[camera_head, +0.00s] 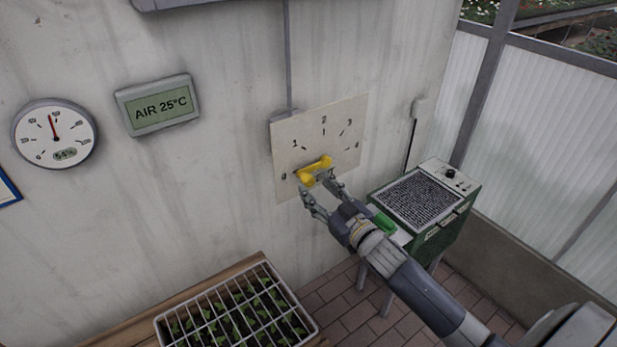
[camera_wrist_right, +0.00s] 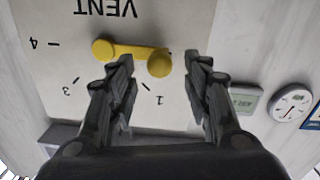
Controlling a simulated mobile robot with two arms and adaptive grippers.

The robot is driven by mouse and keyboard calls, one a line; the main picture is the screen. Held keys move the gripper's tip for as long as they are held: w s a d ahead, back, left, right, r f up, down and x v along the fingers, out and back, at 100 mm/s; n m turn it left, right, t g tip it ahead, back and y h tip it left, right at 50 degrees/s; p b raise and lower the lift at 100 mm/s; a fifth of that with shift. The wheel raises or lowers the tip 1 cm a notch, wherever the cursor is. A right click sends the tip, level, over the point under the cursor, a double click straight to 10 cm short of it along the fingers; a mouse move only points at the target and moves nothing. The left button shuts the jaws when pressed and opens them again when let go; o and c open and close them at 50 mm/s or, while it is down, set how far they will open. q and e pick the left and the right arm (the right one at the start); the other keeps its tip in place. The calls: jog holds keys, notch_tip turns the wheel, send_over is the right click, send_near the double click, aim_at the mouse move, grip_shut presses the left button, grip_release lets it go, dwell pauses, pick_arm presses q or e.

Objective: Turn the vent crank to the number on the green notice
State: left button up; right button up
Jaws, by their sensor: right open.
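The vent crank (camera_head: 316,169) is a yellow bar on a pale wall plate (camera_head: 345,120) with a dial of numbers from 0 to 4. In the right wrist view the plate is upside down and reads VENT; the crank's (camera_wrist_right: 135,52) round knob end points towards the low numbers, near 0 and 1. My right gripper (camera_head: 322,190) is open at the crank. In the wrist view its fingers (camera_wrist_right: 160,62) stand on either side of the knob, with gaps; contact is not visible. I cannot make out a green notice. My left gripper is out of view.
A greenish display (camera_head: 158,105) reads AIR 25°C, beside a round gauge (camera_head: 54,134). A green heater-like box (camera_head: 455,215) on legs stands right of the plate. A caged seedling tray (camera_head: 235,315) sits on a wooden bench below. The wall around the plate is mostly clear.

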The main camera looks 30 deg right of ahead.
aim_at(311, 183)
jog(key=shift+w+a+p, duration=0.15)
jog(key=shift+w+p, duration=0.1)
jog(key=shift+w, duration=0.9)
jog(key=shift+w+a+p, duration=0.1)
jog(key=shift+w+p, duration=0.1)
jog(key=shift+w, duration=0.95)
grip_shut()
